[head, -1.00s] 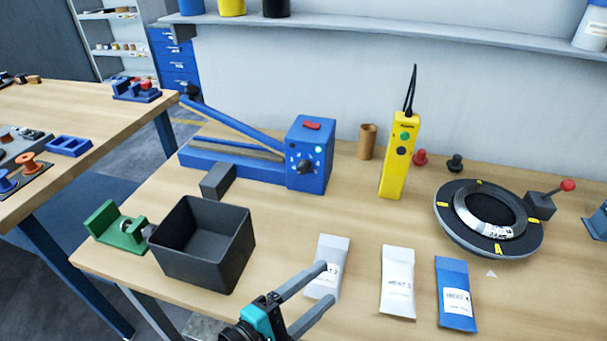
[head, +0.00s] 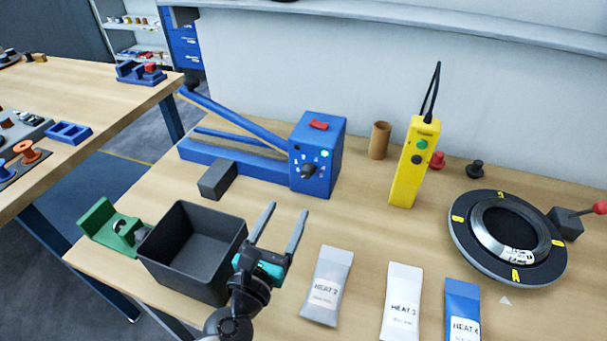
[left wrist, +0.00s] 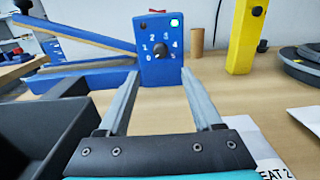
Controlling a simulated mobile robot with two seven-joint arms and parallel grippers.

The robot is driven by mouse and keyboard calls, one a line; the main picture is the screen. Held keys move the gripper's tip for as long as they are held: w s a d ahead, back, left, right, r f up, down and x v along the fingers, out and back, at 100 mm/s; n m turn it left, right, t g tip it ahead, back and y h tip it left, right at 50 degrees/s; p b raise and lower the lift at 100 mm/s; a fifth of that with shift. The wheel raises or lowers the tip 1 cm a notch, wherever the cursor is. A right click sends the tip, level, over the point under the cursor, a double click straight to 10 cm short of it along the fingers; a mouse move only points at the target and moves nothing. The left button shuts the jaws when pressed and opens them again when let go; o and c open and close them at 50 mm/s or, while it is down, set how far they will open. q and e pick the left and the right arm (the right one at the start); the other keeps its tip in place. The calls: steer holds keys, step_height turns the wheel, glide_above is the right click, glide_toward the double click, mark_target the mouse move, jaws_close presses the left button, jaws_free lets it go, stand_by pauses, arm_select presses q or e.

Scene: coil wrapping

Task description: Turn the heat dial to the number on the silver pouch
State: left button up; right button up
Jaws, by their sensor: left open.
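The blue sealer box (head: 326,150) carries a black heat dial (head: 308,171) on its front face. In the left wrist view the dial (left wrist: 158,55) sits amid white numbers from 0 upward; its small pale mark seems to face the lower left, near 0. The silver-grey pouch (head: 326,284) lies flat on the table and reads HEAT 2. My left gripper (head: 284,212) is open and empty, in front of the box and short of the dial, its fingers pointing toward it. My right gripper is not in view.
A white pouch (head: 402,302) reading HEAT 3 and a blue pouch (head: 462,306) reading HEAT 4 lie to the right. A dark open bin (head: 175,268) stands left of my gripper. A yellow handheld device (head: 411,165) stands right of the box. Bare table lies before the dial.

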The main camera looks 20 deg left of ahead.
mark_target(306, 176)
arm_select(q)
steer(key=w, duration=0.5)
steer(key=w+p, duration=0.1)
steer(key=w, duration=0.4)
steer(key=shift+w+d, duration=0.2)
steer(key=shift+w, duration=0.1)
steer(key=shift+c, duration=0.3)
jaws_close()
